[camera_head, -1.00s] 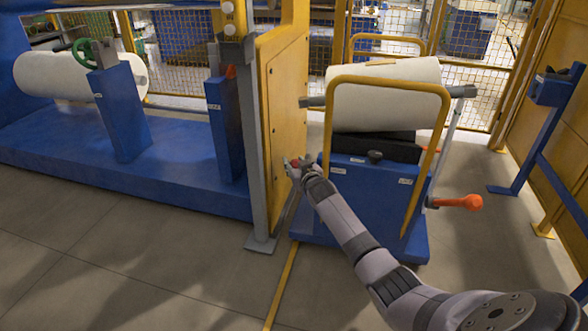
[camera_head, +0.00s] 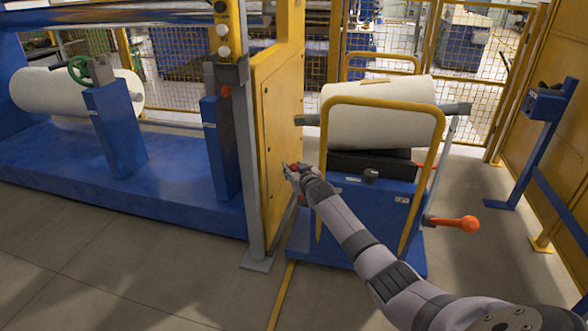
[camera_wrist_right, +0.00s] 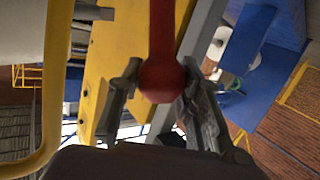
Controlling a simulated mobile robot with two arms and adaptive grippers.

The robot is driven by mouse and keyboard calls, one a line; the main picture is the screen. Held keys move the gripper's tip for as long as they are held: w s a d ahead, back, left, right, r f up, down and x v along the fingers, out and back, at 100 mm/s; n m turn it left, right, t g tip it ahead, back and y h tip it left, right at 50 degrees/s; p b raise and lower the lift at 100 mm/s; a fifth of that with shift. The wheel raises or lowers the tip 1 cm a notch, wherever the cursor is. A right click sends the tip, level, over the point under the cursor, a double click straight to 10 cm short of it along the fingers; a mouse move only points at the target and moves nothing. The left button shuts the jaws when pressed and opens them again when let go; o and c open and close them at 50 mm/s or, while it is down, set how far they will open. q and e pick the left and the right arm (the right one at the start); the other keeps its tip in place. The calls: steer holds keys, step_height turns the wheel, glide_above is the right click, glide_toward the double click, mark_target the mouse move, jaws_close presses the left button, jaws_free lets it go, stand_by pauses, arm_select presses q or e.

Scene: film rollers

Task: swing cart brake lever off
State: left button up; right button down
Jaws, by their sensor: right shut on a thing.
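The blue cart (camera_head: 370,205) stands right of the yellow machine panel and carries a large white roll (camera_head: 375,118). My right gripper (camera_head: 291,170) is at the cart's left side, beside the panel. It is shut on a red ball-ended lever (camera_head: 295,167). In the right wrist view, the lever's red ball (camera_wrist_right: 162,80) sits between the two fingers (camera_wrist_right: 160,95), its red shaft running up out of the picture. The lever's base is hidden. An orange-handled lever (camera_head: 458,223) sticks out from the cart's right side, apart from my gripper. My left gripper is not in view.
A yellow hoop handle (camera_head: 440,150) arches over the cart's front, near my right arm. The yellow panel (camera_head: 280,125) and grey post (camera_head: 248,180) stand close left of the gripper. A blue machine base (camera_head: 180,190) lies left. Floor is clear in front.

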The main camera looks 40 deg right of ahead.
steer(key=c, duration=1.6)
jaws_free()
steer(key=shift+d+r, duration=0.15)
steer(key=shift+d, duration=0.1)
steer(key=o, duration=0.4)
steer(key=shift+d, duration=0.1)
steer(key=shift+o, duration=0.5)
steer(key=v, duration=1.2)
